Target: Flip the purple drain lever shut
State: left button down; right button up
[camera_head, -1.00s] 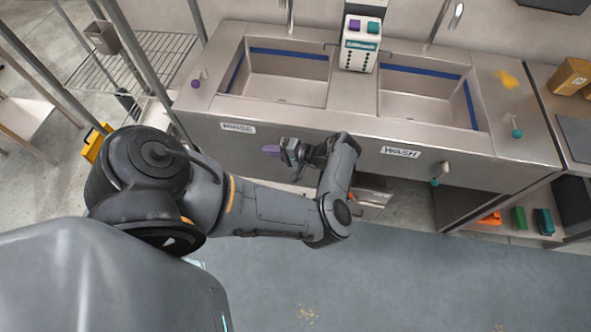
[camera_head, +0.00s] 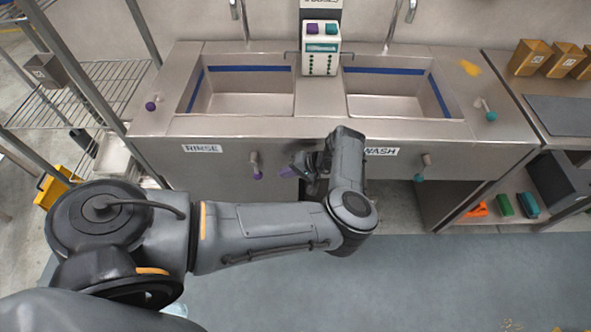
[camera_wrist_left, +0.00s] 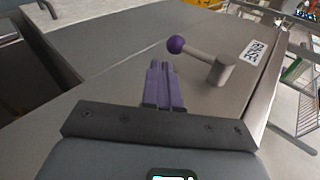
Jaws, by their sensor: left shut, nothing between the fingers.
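The purple drain lever (camera_head: 256,163) sits on the front panel of the rinse sink, right of the RINSE label. Its knob hangs below its pivot in the head view. In the left wrist view, the lever's grey arm and purple ball (camera_wrist_left: 175,45) stick out from a round grey post (camera_wrist_left: 223,70). My left gripper (camera_head: 288,171) is to the right of the lever, with a gap between them. Its purple fingers (camera_wrist_left: 160,86) are shut together and empty, with the ball ahead and slightly right of the tips. My right gripper is not in view.
Another purple-knobbed handle (camera_head: 151,105) stands on the counter left of the rinse basin. A teal lever (camera_head: 420,171) is under the wash sink, and a teal handle (camera_head: 490,115) is on the right counter. A wire rack (camera_head: 110,90) stands at left.

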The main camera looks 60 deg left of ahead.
aim_at(256, 170)
pick_arm(q)
jog(key=shift+s+a+f, duration=0.55)
jog(key=shift+s+a, duration=0.1)
jog(key=shift+s, duration=0.2)
jog(key=shift+s+a+f, duration=0.5)
jog(key=shift+s+a, duration=0.2)
jog(key=shift+s, duration=0.1)
jog(key=shift+s+a+f, duration=0.55)
jog(key=shift+s+a, duration=0.1)
jog(key=shift+s, duration=0.2)
